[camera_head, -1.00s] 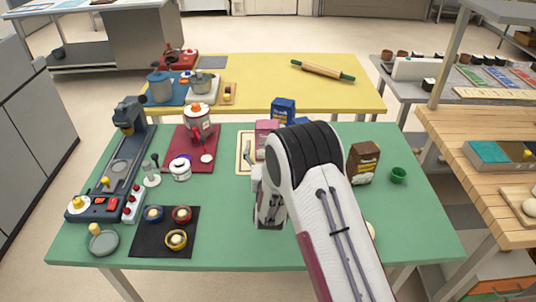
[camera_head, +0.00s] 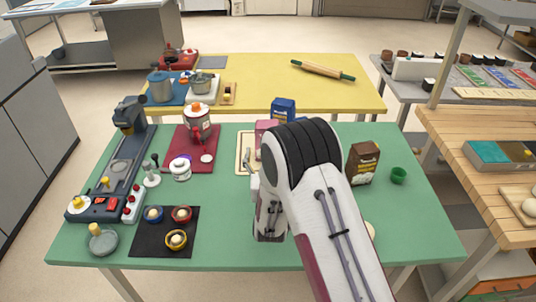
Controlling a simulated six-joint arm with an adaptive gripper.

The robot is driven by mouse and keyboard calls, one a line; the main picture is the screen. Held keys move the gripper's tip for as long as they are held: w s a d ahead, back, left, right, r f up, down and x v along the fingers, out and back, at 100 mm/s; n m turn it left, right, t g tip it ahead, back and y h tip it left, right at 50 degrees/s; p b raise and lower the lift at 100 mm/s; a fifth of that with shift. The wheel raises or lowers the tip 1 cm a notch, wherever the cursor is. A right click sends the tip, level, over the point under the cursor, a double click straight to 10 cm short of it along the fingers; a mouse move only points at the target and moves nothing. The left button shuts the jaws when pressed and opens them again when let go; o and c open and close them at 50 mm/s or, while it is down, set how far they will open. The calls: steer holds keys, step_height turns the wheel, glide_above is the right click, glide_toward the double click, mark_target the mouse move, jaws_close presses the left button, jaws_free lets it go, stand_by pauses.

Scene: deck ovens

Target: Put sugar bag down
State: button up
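My gripper (camera_head: 269,232) points down over the front middle of the green table (camera_head: 225,250), partly behind my white arm. Its fingertips are too small and hidden to show whether it is open or holding anything. Several bags stand on the table with labels too small to read, so I cannot tell which is the sugar bag. A brown bag (camera_head: 362,163) stands upright right of my arm. A blue bag (camera_head: 283,109) stands at the back edge. A pink bag (camera_head: 265,130) stands in front of it, partly hidden by my arm.
A black mat (camera_head: 148,245) with small coloured bowls lies left of my gripper. A red mat (camera_head: 178,152) holds a jar and a pot. A green cup (camera_head: 398,175) stands right of the brown bag. The table's front strip is clear.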

stand_by(0.3)
steer(key=s+d+r+g+y, duration=0.1)
steer(key=s+d+r+g, duration=0.2)
steer(key=s+r, duration=0.4)
steer(key=s+d+r+g, duration=0.3)
steer(key=s+d+r, duration=0.15)
steer(key=r, duration=0.55)
steer(key=s+d+g, duration=0.3)
steer(key=s+d, duration=0.1)
steer(key=s, duration=1.3)
steer(key=s+d+g+h, duration=0.1)
steer(key=s+d+g, duration=0.2)
steer(key=s, duration=1.4)
steer(key=shift+s+d, duration=0.4)
steer(key=shift+d, duration=0.35)
steer(key=shift+r, duration=0.1)
steer(key=c, duration=0.6)
